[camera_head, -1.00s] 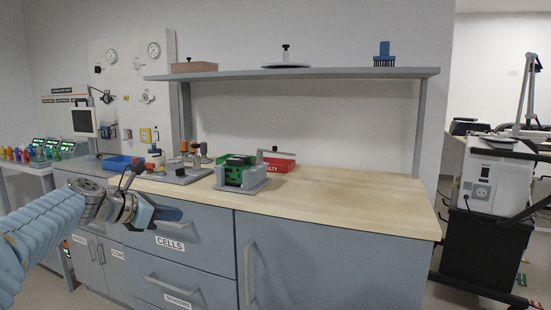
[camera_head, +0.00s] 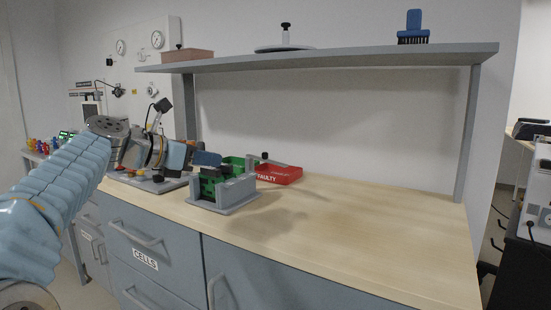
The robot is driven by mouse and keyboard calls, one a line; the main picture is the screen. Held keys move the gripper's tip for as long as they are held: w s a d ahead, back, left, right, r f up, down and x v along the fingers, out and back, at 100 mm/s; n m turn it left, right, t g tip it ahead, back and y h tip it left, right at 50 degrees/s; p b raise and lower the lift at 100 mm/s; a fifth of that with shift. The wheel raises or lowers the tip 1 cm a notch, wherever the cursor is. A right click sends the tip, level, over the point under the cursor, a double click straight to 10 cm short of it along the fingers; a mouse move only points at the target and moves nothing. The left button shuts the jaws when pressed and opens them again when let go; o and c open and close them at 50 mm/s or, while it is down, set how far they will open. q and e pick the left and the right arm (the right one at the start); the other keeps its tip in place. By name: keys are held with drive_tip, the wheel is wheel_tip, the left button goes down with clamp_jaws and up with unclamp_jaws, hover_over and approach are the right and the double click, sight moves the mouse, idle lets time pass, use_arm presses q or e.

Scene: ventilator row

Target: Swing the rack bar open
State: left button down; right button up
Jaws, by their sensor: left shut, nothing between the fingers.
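The grey rack (camera_head: 224,197) stands on the wooden counter, holding a green and black block (camera_head: 209,183). A thin grey bar (camera_head: 281,164) with a black knob (camera_head: 264,156) shows at the rack's back right and points right, in front of or over the red tray. I cannot tell its exact height over the tray. My left gripper (camera_head: 207,158) is shut and empty. Its tips appear just above and behind the rack's left end; I cannot tell whether they touch anything. My right gripper is out of view.
A red tray marked FAULTY (camera_head: 281,175) and a green tray (camera_head: 232,162) lie behind the rack. A tool board (camera_head: 150,181) lies left, partly behind my arm. A shelf (camera_head: 330,60) runs above. The counter (camera_head: 360,215) is clear to the right.

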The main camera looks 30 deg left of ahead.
sight(265, 157)
use_arm(q)
drive_tip(key=r+p+x, duration=0.1)
drive_tip(key=p+x, duration=0.1)
drive_tip(key=x, duration=1.2)
drive_tip(key=shift+p, duration=0.4)
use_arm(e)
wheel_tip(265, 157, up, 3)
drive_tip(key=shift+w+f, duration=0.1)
use_arm(q)
drive_tip(key=shift+w+r, duration=0.1)
